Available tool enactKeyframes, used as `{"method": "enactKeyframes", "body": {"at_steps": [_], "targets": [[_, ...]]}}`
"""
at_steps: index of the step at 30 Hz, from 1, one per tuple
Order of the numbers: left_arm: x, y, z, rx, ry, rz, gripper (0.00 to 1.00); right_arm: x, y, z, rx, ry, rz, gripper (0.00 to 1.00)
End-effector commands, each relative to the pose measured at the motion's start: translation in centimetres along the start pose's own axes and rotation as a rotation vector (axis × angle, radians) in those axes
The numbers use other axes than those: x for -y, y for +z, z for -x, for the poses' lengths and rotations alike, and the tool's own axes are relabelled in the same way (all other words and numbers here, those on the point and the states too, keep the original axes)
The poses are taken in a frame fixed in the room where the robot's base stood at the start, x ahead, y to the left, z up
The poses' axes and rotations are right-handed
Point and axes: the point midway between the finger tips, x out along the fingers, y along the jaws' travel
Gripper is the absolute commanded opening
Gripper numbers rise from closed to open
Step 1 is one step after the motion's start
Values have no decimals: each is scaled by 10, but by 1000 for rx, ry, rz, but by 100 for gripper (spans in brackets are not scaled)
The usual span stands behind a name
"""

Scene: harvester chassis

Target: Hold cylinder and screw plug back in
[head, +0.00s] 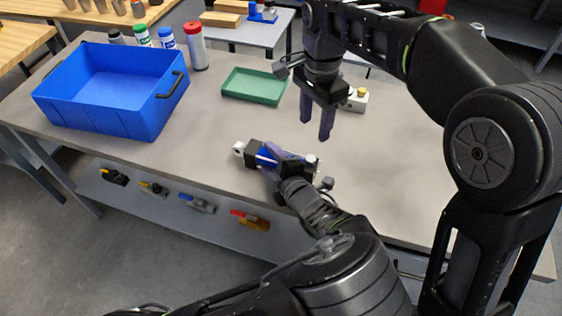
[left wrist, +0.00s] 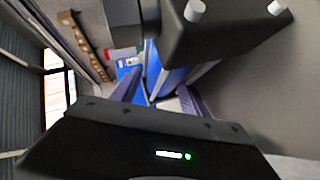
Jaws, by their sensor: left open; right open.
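The cylinder (head: 254,153), with black end blocks, a blue body and a silver rod end, lies on the grey table near its front edge. My left gripper (head: 273,162) is open at its blue body, with the fingers low over it; contact cannot be told. In the left wrist view, blue surfaces (left wrist: 155,73) show between the spread fingers (left wrist: 160,92) and a black block with pale knobs (left wrist: 200,25) is close above. My right gripper (head: 316,128) is open and empty, pointing down above the table behind the cylinder. I cannot make out the plug for certain.
A green tray (head: 254,98) lies behind the cylinder. A small white box with a yellow top (head: 355,101) stands behind my right gripper. A blue bin (head: 110,112) and several bottles (head: 166,38) are at the left. Table between bin and cylinder is clear.

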Motion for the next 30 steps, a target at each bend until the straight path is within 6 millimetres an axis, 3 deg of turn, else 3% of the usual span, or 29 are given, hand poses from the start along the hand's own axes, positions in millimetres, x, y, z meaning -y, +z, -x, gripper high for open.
{"method": "enactKeyframes", "body": {"at_steps": [10,24,30], "targets": [[6,0,6,3,-12,-4,66,0,0,-1,0,0,0,48],[2,1,72,4,-4,0,66,0,0,-4,0,0,0,48],[1,0,79,0,-2,-1,66,0,0,-4,0,0,0,48]]}}
